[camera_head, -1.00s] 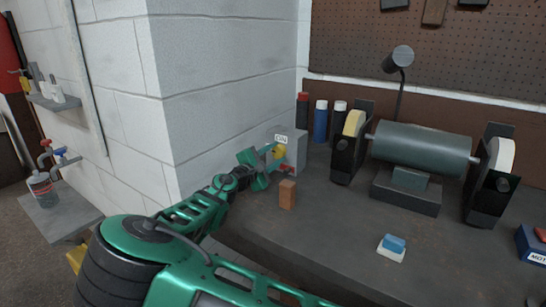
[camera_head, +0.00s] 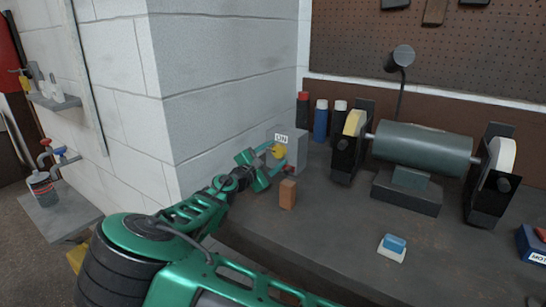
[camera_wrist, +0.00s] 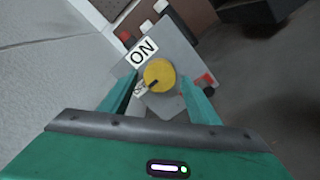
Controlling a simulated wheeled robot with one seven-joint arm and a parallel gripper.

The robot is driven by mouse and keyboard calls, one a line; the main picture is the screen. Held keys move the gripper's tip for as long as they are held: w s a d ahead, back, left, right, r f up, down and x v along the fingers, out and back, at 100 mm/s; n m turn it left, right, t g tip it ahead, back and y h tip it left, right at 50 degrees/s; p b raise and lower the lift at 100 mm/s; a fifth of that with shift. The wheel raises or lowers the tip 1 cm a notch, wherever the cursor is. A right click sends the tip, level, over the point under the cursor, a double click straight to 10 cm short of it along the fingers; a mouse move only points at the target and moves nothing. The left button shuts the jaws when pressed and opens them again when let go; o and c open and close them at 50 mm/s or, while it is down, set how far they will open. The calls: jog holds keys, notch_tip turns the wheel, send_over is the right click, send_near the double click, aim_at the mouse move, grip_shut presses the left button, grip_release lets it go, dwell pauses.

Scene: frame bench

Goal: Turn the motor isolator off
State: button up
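The motor isolator (camera_head: 292,150) is a grey box at the left back of the bench, against the white block wall. Its front has a white ON label and a yellow round knob (camera_head: 279,151). In the wrist view the knob (camera_wrist: 159,75) carries a dark pointer towards the lower left, and the ON label (camera_wrist: 142,51) sits at its upper left. My gripper (camera_head: 270,162) is at the isolator's front. In the wrist view its two green fingers (camera_wrist: 158,84) are apart, one on each side of the knob. I cannot tell whether they touch it.
A small brown block (camera_head: 288,194) stands on the bench just right of my gripper. A bench grinder (camera_head: 421,149) and several spray cans (camera_head: 321,121) stand further right. A blue and white block (camera_head: 393,247) lies in front. The wall corner is close on the left.

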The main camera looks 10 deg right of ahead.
jog(key=shift+d+r, duration=0.1)
jog(key=shift+r, duration=0.05)
jog(key=v, duration=1)
jog(key=shift+s+a, duration=0.25)
jog(key=shift+a, duration=0.05)
